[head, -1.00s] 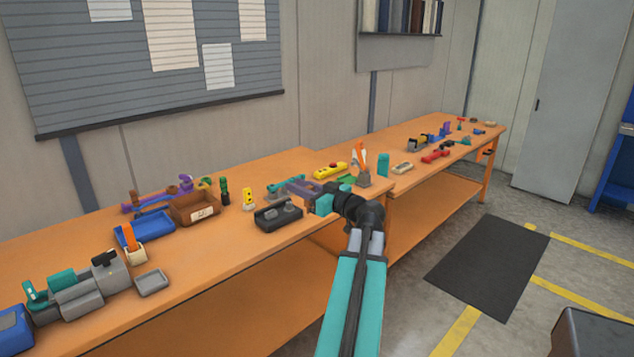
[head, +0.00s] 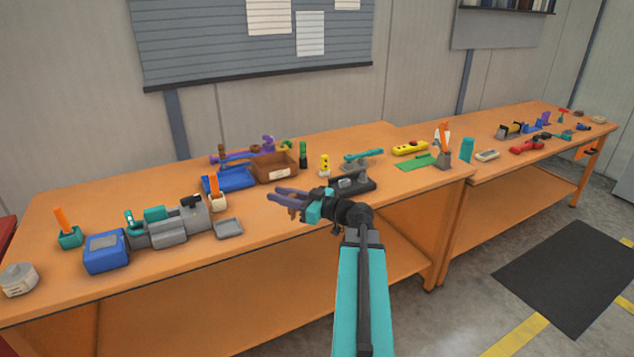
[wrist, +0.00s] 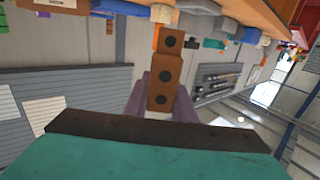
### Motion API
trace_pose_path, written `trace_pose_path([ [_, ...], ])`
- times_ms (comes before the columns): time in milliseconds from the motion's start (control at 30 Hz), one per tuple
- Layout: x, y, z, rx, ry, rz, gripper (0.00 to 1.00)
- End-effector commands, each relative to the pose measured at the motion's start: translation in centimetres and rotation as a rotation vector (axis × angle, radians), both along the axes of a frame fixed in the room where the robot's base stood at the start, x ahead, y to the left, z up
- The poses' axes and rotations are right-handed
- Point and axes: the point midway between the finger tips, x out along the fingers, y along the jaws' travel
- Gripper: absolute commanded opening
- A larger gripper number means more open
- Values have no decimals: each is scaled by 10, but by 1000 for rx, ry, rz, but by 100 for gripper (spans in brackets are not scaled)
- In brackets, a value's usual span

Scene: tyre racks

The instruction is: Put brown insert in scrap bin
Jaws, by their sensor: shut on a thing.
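The brown insert (wrist: 163,85) is a stepped brown block with several dark round holes. In the wrist view it stands between the purple fingers of my gripper (wrist: 160,92), which are shut on it. In the head view my gripper (head: 283,200) is over the front edge of the near bench, and a small brown part of the insert (head: 293,212) shows below the fingers. No container in view can be surely told as the scrap bin.
The near orange bench (head: 130,290) carries a grey vise-like device (head: 165,225), a blue box (head: 105,251), a blue tray (head: 230,180), a labelled brown bin (head: 275,168) and a dark block (head: 352,183). A dark mat (head: 570,270) lies on the floor at right.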

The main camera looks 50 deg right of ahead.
Motion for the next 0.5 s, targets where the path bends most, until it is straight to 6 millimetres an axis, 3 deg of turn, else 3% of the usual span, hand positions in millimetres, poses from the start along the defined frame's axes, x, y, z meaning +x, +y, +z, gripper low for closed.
trace_pose_path([
  [33, 8, 20, -6, 1, 2, 34, 1],
  [200, 29, 77, -24, 1, 1, 137, 1],
  [500, 52, 182, -57, 4, -4, 318, 1],
])
